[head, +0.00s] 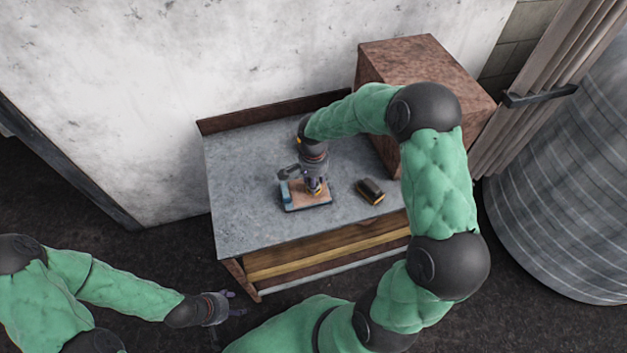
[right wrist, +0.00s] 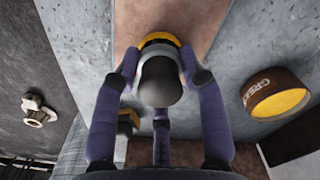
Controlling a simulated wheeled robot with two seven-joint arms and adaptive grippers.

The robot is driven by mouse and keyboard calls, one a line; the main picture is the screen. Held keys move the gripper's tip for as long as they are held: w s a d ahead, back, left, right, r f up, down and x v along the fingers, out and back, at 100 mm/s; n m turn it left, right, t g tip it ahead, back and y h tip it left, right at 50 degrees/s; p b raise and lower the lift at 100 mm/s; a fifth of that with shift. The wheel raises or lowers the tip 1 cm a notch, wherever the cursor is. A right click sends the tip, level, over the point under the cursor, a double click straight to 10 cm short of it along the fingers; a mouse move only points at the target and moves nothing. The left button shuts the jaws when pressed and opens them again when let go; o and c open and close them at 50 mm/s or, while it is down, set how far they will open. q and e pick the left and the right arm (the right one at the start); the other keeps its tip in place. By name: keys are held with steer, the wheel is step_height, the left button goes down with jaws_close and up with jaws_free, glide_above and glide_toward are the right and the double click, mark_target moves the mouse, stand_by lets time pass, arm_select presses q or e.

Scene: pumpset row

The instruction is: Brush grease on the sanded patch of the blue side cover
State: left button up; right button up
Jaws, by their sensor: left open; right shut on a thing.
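The blue side cover (head: 293,209) lies on the grey bench top, with a brownish face up. That face fills the top of the right wrist view (right wrist: 180,17). My right gripper (head: 316,188) is over the cover, its fingers shut around a tool with a dark rounded handle (right wrist: 160,82) and a yellow band, which I take for the brush. Its bristles are hidden, so I cannot tell whether they touch the cover. The grease tin (right wrist: 272,94), brown with a yellow top, shows in the right wrist view. My left gripper (head: 228,306) is open and empty in front of the bench.
A dark block with a yellow edge (head: 371,191) lies on the bench (head: 245,190) to the right of the cover. A rusty brown box (head: 420,62) stands at the back right. A large grey ribbed tank (head: 565,200) is at the right. The bench's left part is clear.

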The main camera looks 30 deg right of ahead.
stand_by(0.6)
steer(key=shift+w, duration=0.15)
steer(key=shift+w+d, duration=0.2)
steer(key=shift+w, duration=0.4)
steer(key=shift+w+d, duration=0.2)
steer(key=shift+w, duration=0.4)
steer(key=shift+s+a+b, duration=0.1)
steer(key=shift+s+a, duration=0.1)
steer(key=shift+s, duration=0.55)
steer(key=shift+s+a+b, duration=0.15)
steer(key=shift+s+a, duration=0.1)
steer(key=shift+s, duration=0.45)
steer(key=shift+s+a+b, duration=0.1)
steer(key=shift+s+a, duration=0.1)
steer(key=shift+s, duration=0.55)
steer(key=shift+s+a, duration=0.1)
steer(key=shift+s, duration=0.35)
